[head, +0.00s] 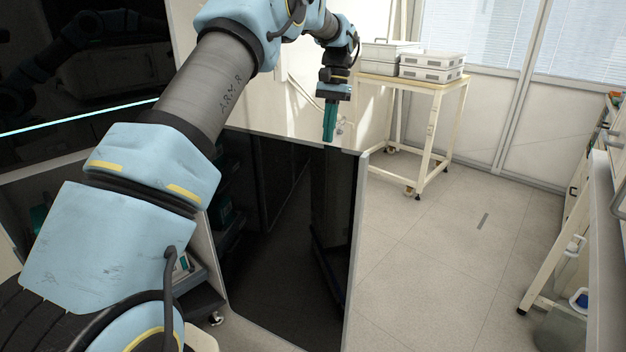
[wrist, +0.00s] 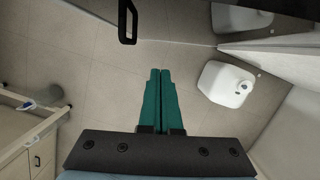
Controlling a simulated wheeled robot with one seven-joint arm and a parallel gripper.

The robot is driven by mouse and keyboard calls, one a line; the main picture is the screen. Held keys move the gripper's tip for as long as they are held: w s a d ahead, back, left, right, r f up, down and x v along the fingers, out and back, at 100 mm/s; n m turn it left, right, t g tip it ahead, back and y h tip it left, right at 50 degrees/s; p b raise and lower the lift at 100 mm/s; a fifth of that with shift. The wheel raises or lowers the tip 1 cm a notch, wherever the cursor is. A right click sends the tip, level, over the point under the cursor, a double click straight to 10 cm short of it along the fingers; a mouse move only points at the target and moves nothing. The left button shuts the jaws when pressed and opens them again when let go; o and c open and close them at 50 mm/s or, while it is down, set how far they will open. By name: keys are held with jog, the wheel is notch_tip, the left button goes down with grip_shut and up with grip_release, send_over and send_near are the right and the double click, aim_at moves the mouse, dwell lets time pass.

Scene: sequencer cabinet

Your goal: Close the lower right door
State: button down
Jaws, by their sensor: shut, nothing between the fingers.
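The lower right door (head: 285,230) stands open in the head view, swung out from the cabinet, with a dark face and a pale frame. The cabinet's opening, left of it, is partly hidden by my arm. My gripper (head: 329,138) points down at the door's upper edge, near its free corner; I cannot tell if it touches. In the wrist view its teal fingers (wrist: 160,72) are shut together and empty over the floor. A black handle (wrist: 127,22) shows ahead of the fingertips, apart from them.
A cream trolley (head: 420,85) with grey-white boxes (head: 430,62) stands behind the door. A white container (wrist: 226,83) is on the floor right of the fingers. A bench (head: 600,200) lines the right side. Floor (head: 450,240) between door and bench is largely clear.

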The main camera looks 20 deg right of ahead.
aim_at(316, 175)
jog(key=shift+s+a+f+p, duration=0.55)
jog(key=shift+s+a+f, duration=0.2)
jog(key=shift+f, duration=0.9)
jog(key=shift+s+a+f+p, duration=0.65)
jog(key=shift+a+f, duration=0.15)
jog(key=shift+f, duration=0.9)
jog(key=shift+s+a+f+p, duration=0.5)
jog(key=shift+s+a+f, duration=0.25)
jog(key=shift+f, duration=0.9)
jog(key=shift+a, duration=0.1)
